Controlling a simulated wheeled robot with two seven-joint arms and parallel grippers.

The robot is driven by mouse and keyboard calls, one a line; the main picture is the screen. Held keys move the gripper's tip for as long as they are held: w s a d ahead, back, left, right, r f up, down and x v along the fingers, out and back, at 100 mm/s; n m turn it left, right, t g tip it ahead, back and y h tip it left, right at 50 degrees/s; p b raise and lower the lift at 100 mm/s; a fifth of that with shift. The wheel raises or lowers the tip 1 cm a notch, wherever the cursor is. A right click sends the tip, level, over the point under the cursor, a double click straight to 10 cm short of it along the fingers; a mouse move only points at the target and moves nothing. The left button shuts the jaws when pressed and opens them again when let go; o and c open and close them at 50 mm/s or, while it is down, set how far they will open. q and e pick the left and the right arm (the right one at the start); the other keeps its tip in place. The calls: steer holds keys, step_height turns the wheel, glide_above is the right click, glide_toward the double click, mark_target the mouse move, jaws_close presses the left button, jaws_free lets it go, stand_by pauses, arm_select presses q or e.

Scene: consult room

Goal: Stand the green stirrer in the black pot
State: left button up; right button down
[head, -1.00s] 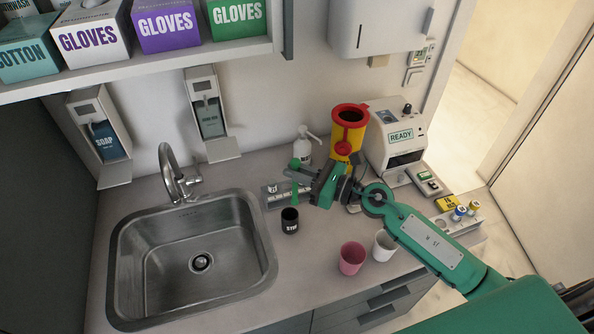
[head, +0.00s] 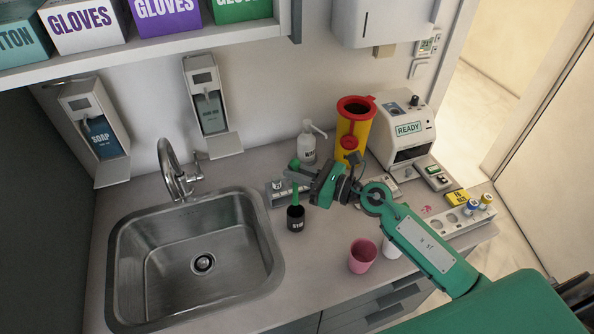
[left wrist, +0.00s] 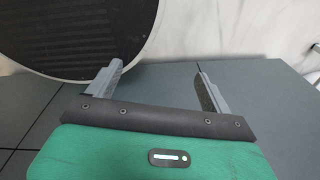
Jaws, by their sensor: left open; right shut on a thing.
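The black pot (head: 295,223) with white lettering stands on the counter, right of the sink. My right gripper (head: 297,176) is shut on the green stirrer (head: 295,195) just above the pot. The stirrer is about upright, its rounded top showing above the fingers. Its lower end meets the pot's mouth and seems to be inside the rim; how deep is hidden. My left gripper (left wrist: 155,82) is open and empty in the left wrist view, away from the pot.
The sink (head: 200,262) lies left of the pot. A pink cup (head: 362,256) and a white cup (head: 391,249) stand to its right. Behind are a pump bottle (head: 308,146), a yellow bin with red top (head: 352,130) and a white READY machine (head: 404,132).

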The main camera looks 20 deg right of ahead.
step_height(320, 180, down, 4)
steer(key=b, duration=0.3)
step_height(320, 180, down, 4)
steer(key=b, duration=0.4)
arm_select(q)
step_height(320, 180, down, 8)
steer(key=s, duration=0.1)
steer(key=shift+s+d+r, duration=0.2)
steer(key=shift+d, duration=0.05)
arm_select(e)
steer(key=shift+r, duration=0.1)
steer(key=c, duration=1.4)
jaws_free()
arm_select(q)
steer(key=shift+a, duration=0.1)
arm_select(e)
steer(key=shift+o, duration=0.2)
arm_select(q)
step_height(320, 180, down, 7)
steer(key=b, duration=0.6)
steer(key=shift+b, duration=0.4)
arm_select(e)
steer(key=v, duration=1.4)
